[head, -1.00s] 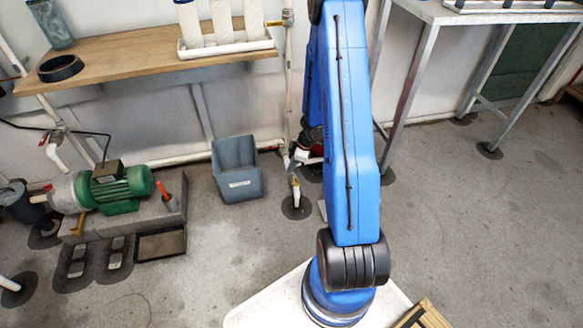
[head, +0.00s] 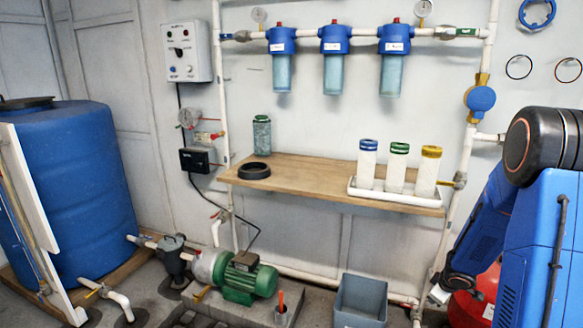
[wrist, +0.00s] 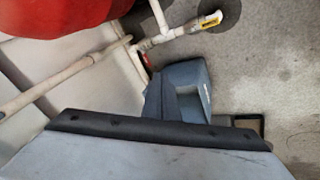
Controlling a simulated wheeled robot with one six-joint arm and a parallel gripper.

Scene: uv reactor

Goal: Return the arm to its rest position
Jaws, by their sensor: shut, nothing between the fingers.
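My blue arm is folded at the right of the head view, with its upper parts cut off by the frame edge. In the wrist view a wide grey surface with a dark edge fills the bottom.
A grey bin (head: 360,299) stands left of my gripper; it also shows in the wrist view (wrist: 188,88). The red tank (head: 474,308) is close to the arm. A wooden shelf (head: 300,177) holds a white tray (head: 400,195) of filters. A green pump (head: 245,280) is lower left.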

